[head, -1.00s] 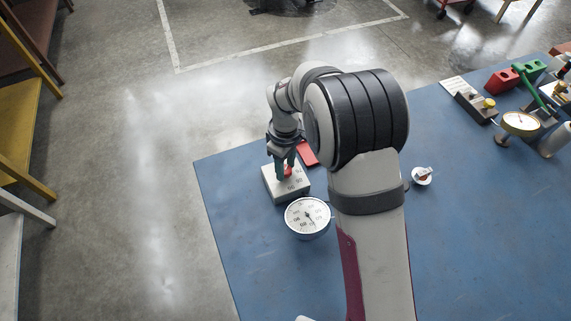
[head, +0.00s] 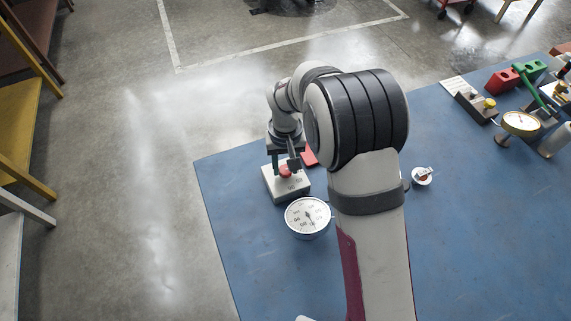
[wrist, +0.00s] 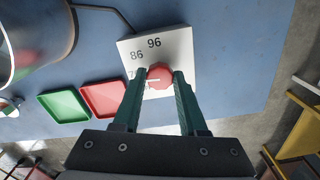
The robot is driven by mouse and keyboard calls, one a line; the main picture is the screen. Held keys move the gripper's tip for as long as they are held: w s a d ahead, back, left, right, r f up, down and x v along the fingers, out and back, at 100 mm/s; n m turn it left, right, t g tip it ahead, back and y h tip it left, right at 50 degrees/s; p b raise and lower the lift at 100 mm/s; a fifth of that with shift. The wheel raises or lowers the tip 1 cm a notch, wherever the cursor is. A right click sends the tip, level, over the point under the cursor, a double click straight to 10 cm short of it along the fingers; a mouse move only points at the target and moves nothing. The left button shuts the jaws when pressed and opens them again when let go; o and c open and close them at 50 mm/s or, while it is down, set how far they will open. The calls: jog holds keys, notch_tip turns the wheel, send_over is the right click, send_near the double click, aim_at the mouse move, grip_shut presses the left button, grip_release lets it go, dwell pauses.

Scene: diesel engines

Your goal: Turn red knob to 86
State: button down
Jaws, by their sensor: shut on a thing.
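The red knob (wrist: 160,76) sits on a white box with a printed number scale (wrist: 178,46), and it also shows in the head view (head: 286,171) on the box (head: 292,187). My gripper (wrist: 159,77) is shut on the knob, with one green finger on each side of it; in the head view it comes down from above (head: 284,163). A pale line on the knob lies roughly level in the wrist view. The numbers 86 and 96 are readable above the knob; lower numbers at the left are partly hidden by the left finger.
A round white dial gauge (head: 307,217) stands close in front of the box. A red tray (wrist: 104,98) and a green tray (wrist: 63,104) lie beside the box. A small white-and-red part (head: 422,175) is right of my arm. The blue table's left edge is close.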

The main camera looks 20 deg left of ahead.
aim_at(285, 170)
jog(key=m, duration=0.4)
jog(key=shift+m, duration=1.8)
jog(key=shift+c, duration=2.2)
grip_release()
notch_tip(285, 170, up, 16)
